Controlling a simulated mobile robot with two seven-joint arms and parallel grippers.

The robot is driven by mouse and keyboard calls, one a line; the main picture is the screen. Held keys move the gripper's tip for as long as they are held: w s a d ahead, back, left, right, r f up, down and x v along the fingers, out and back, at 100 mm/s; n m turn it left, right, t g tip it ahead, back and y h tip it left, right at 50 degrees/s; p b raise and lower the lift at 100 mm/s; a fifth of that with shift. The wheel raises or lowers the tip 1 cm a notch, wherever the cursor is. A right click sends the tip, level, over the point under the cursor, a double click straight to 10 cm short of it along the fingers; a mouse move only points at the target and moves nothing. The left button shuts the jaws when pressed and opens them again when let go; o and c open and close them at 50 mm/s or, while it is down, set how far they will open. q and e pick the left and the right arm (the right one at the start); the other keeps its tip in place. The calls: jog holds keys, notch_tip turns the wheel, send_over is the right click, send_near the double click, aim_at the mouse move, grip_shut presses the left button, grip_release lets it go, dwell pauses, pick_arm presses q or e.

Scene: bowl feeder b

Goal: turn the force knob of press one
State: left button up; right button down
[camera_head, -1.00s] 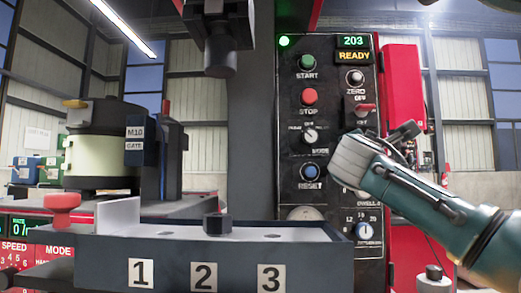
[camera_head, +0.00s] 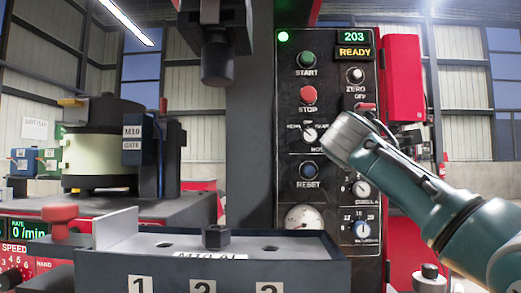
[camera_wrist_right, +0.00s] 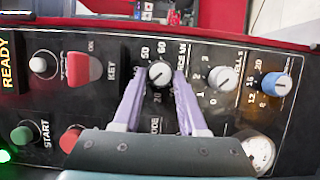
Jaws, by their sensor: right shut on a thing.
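My left gripper is not in view.
Close beside the held knob are the dwell knob (camera_wrist_right: 222,78), a blue knob (camera_wrist_right: 275,83) and the red key switch (camera_wrist_right: 85,68). The green start (camera_head: 306,58) and red stop (camera_head: 308,95) buttons are left of the gripper. A grey tray (camera_head: 110,262) stands in front.

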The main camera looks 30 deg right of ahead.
jog(key=shift+c, duration=2.3)
grip_release()
jog(key=v, duration=1)
